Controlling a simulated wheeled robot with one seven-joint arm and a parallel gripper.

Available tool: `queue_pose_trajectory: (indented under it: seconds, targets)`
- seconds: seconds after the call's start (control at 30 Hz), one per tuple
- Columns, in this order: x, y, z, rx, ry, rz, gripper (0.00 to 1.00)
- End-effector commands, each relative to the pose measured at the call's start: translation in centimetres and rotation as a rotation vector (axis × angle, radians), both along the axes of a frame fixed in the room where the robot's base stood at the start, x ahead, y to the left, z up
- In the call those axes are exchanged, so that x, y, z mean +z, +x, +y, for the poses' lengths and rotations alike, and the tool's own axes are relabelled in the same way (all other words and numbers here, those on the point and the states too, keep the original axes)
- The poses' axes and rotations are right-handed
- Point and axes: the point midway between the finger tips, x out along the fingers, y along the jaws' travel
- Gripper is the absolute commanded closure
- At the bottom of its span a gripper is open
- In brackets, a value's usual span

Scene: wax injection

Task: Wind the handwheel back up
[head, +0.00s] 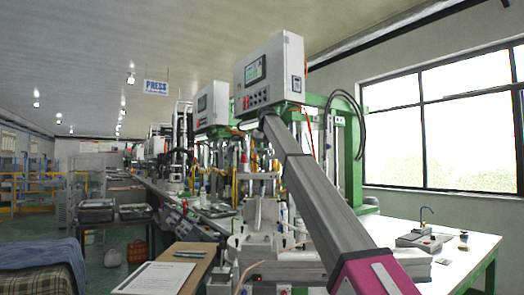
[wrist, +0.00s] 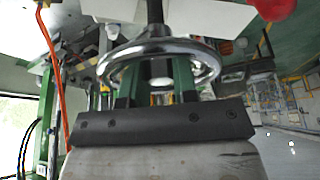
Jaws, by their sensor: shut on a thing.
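The handwheel (wrist: 160,47) is a chrome ring on a dark upright shaft, seen close up in the wrist view. My gripper (wrist: 158,75) reaches up to it with two green fingers, one on each side of the wheel's middle. The fingers are shut on the handwheel; the exact contact is partly hidden by the rim. In the head view, my arm slants up to the press under the grey control box (head: 270,72), and I cannot make out the gripper or the wheel there.
A green press frame (head: 350,150) stands behind my arm. An orange cable (wrist: 55,75) hangs left of the wheel in the wrist view. A white table (head: 455,262) with small tools is at the right. A paper sheet (head: 158,278) lies on a board at the front left.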

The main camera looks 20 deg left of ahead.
Motion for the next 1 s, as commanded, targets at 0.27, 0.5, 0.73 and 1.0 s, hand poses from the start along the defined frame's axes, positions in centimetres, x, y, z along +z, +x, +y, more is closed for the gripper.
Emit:
queue_pose_trajectory:
  seconds: [0.27, 0.5, 0.73, 1.0]
  targets:
    - [-0.2, 0.0, 0.0, -0.001, -0.001, 0.003, 0.62]
    - [0.1, -0.1, 0.0, -0.001, 0.000, 0.001, 0.62]
    - [2.2, -0.7, -0.5, -0.001, 0.001, -0.001, 0.62]
    - [6.7, -2.3, -1.5, -0.001, 0.000, 0.000, 0.62]
